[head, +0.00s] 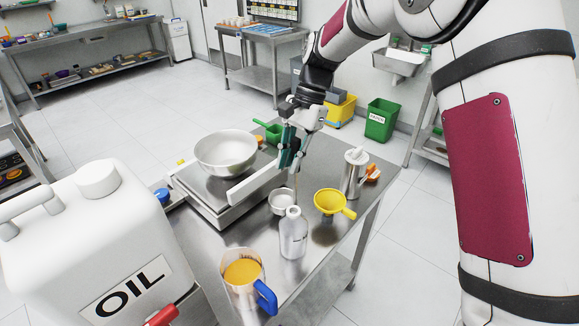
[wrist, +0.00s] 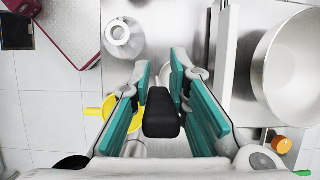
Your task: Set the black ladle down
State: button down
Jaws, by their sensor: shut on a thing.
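My gripper (head: 289,152) is above the steel table, in front of the scale's right side. Its teal pads are shut on the black ladle (wrist: 162,115), whose dark handle end shows between them in the wrist view (wrist: 160,78). In the head view a thin shaft runs down from the pads towards a small round metal bowl shape (head: 282,203). I cannot tell whether that shape is the ladle's own cup or a separate dish, or whether it touches the table.
On the steel table (head: 320,245), a grey bottle (head: 293,236), yellow funnel (head: 331,201), metal canister (head: 354,172) and orange-filled jug (head: 243,275) stand close by. The scale (head: 208,197) bears a large bowl (head: 226,152). A white oil can (head: 95,235) is at left.

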jog(key=shift+f, duration=1.25)
jog(key=c, duration=1.5)
grip_release()
jog(key=shift+c, duration=0.2)
jog(key=b+v, duration=0.2)
jog(key=v, duration=1)
jog(key=shift+r+b, duration=0.2)
jog(key=shift+b, duration=0.15)
